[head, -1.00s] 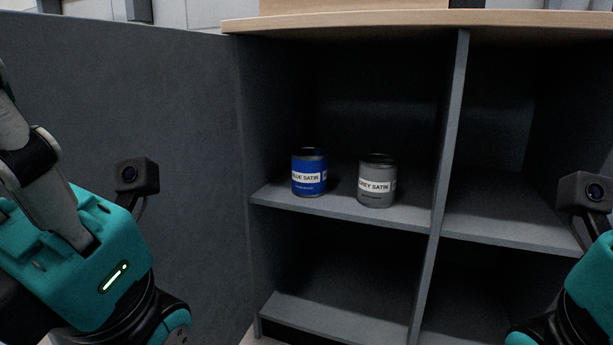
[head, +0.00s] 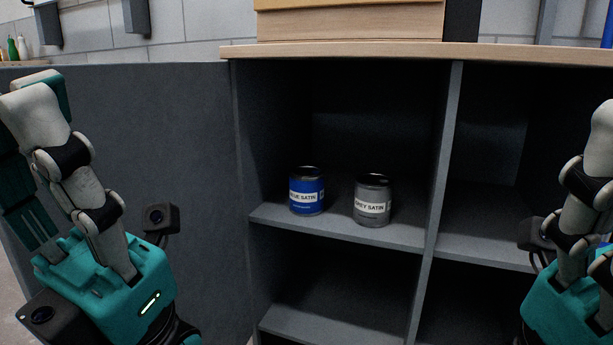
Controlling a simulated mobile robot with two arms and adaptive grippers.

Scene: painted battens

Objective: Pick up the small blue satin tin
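The blue satin tin (head: 306,196) stands upright on the shelf of the left upper compartment. It is blue, with a white label and a dark top. A grey satin tin (head: 372,204) of similar size stands just right of it, with a small gap between them. My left gripper (head: 40,125) is at the left edge, pointing up, well apart from the tins; its finger opening is not clear. My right gripper (head: 590,185) is at the right edge, partly cut off by the frame, also apart from the tins. I see nothing held in either.
The grey shelf (head: 270,215) has free room around the tins. A vertical divider (head: 444,160) separates the right compartments. A tall dark panel (head: 190,180) stands left of the opening. A wooden top (head: 380,50) lies above and carries a wooden box (head: 350,22).

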